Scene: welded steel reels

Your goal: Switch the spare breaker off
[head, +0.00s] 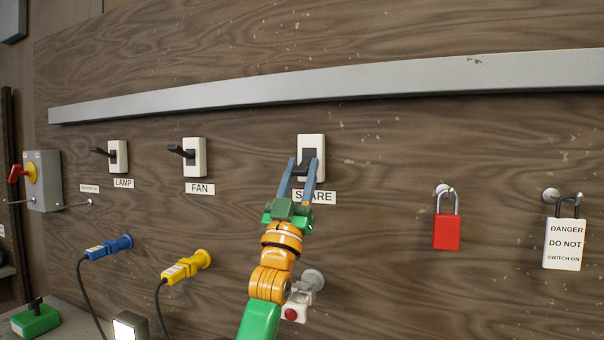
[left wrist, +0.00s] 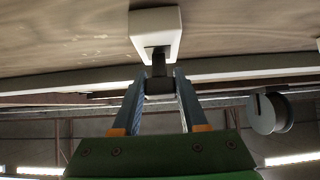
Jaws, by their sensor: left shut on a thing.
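The spare breaker (head: 312,145) is a white box with a black lever (head: 306,160), fixed to the wooden board above the label SPARE (head: 314,196). My left gripper (head: 304,172) reaches up from below and its two blue-grey fingers are shut on the lever. In the left wrist view the breaker (left wrist: 155,35) is at the top centre, and the lever (left wrist: 158,70) sits between the fingertips of my left gripper (left wrist: 159,84). The gripper partly covers the label. My right gripper is not in view.
The lamp breaker (head: 118,156) and fan breaker (head: 195,157) stand to the left. A grey trunking (head: 330,85) runs above. A red padlock (head: 446,232) and a danger tag (head: 564,244) hang at right. Blue (head: 108,247) and yellow (head: 188,267) plugs are lower left.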

